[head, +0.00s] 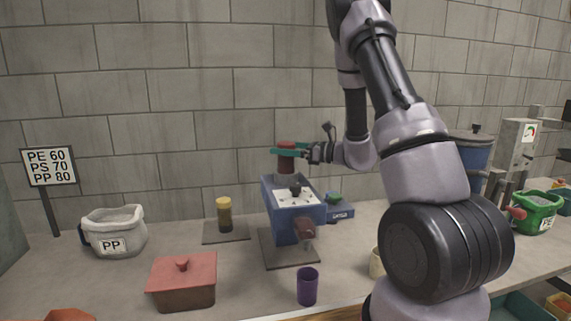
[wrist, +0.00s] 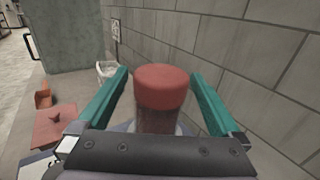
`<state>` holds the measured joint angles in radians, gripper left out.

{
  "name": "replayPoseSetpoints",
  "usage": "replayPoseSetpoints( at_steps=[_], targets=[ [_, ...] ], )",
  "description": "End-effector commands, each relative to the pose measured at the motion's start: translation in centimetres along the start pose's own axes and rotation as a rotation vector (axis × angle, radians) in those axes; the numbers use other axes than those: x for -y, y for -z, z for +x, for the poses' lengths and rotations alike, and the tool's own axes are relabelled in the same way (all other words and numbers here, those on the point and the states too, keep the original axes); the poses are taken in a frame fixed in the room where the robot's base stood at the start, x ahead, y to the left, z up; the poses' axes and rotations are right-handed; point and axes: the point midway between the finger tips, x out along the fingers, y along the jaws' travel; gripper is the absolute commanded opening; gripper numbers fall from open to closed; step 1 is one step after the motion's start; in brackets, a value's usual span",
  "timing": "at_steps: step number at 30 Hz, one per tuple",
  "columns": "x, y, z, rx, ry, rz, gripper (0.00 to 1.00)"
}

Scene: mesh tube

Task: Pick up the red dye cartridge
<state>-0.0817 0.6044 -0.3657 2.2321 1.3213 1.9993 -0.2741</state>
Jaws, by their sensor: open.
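The red dye cartridge (head: 286,158) has a red cap and a darker red body. It stands upright in the top of the blue machine (head: 290,215) in the head view. In the wrist view the cartridge (wrist: 161,100) is between the two green fingers, with a gap on each side. My gripper (head: 290,150) is open around the cartridge near its cap, reaching in from the right. The cartridge's lower end is hidden in the machine's top opening.
A yellow-capped cartridge (head: 224,214) stands on a dark mat to the left. A red lidded box (head: 183,282), a purple cup (head: 307,286) and a grey PP bag (head: 114,232) stand on the counter. The block wall (wrist: 260,75) is close beside the gripper.

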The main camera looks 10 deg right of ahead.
Motion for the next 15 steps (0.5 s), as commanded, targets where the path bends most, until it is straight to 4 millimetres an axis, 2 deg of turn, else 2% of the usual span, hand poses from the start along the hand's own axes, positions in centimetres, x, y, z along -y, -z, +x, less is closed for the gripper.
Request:
replayPoseSetpoints(
  at_steps=[3, 6, 14, 15],
  targets=[
    [-0.1, -0.1, 1.8, 0.000, -0.003, -0.001, 1.00],
    [0.0, -0.1, 2.6, 0.000, -0.002, -0.001, 1.00],
    [0.1, -0.1, 2.8, 0.000, 0.001, -0.001, 1.00],
    [0.0, -0.1, 2.8, 0.000, 0.001, -0.001, 0.85]
  ],
)
